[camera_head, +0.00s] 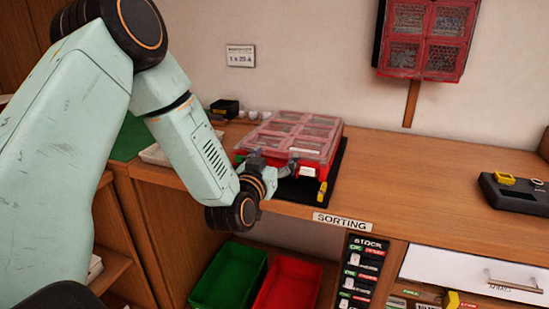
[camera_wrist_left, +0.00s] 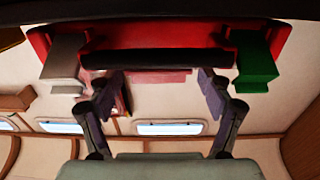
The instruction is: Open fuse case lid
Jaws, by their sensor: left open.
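The red fuse case (camera_head: 312,170) lies on a black mat at the bench's front edge. Its clear, red-tinted compartment lid (camera_head: 300,130) looks down over it. My left gripper (camera_head: 273,166) is at the case's front side, with its fingers toward the front edge. In the left wrist view, the red case (camera_wrist_left: 275,38) spans the top, with a dark bar between a grey-white block and a green block. My left gripper's fingers (camera_wrist_left: 164,80) stand apart there, below the bar, and hold nothing. I cannot tell whether the fingertips touch the lid. My right gripper is not in view.
The black mat (camera_head: 338,165) shows right of the case. A yellow piece (camera_head: 321,193) is at the case's front. A green bin (camera_head: 228,280) and a red bin (camera_head: 290,285) sit below. A dark device (camera_head: 517,192) lies far right; the bench (camera_head: 410,180) between is clear.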

